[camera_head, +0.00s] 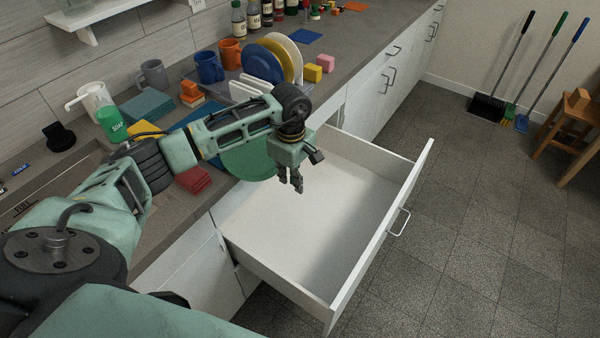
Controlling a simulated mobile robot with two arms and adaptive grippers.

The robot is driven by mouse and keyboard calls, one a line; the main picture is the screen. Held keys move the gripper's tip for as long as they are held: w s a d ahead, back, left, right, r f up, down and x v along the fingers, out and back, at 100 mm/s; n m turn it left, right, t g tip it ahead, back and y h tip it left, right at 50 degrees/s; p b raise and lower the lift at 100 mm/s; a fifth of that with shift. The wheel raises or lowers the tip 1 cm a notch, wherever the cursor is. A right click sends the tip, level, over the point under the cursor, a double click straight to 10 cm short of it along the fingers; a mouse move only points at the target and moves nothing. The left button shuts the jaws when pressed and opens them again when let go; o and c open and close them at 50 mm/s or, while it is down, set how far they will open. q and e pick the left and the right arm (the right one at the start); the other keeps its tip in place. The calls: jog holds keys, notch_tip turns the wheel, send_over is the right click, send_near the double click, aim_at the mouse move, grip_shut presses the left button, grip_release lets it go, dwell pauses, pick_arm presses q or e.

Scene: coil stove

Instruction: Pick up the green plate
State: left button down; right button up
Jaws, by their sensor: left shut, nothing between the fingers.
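The green plate (248,162) shows behind my left forearm, at the counter's front edge beside the open drawer. My arm hides its upper part, and I cannot tell what it rests on. My left gripper (297,187) points down over the open drawer, just right of the plate in the picture. Its fingers are shut and hold nothing. I cannot tell whether it touches the plate. My right gripper is not in view.
The open white drawer (310,230) looks empty and juts out from the counter. A rack of blue, yellow and white plates (264,62), mugs (209,66), a soap bottle (110,121) and red cloths (193,180) crowd the counter.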

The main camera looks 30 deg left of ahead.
pick_arm(q)
jog(key=shift+a, duration=0.55)
jog(key=shift+w, duration=0.1)
jog(key=a+b, duration=0.2)
jog(key=a, duration=0.1)
jog(key=shift+w+a, duration=0.15)
jog(key=shift+w, duration=0.05)
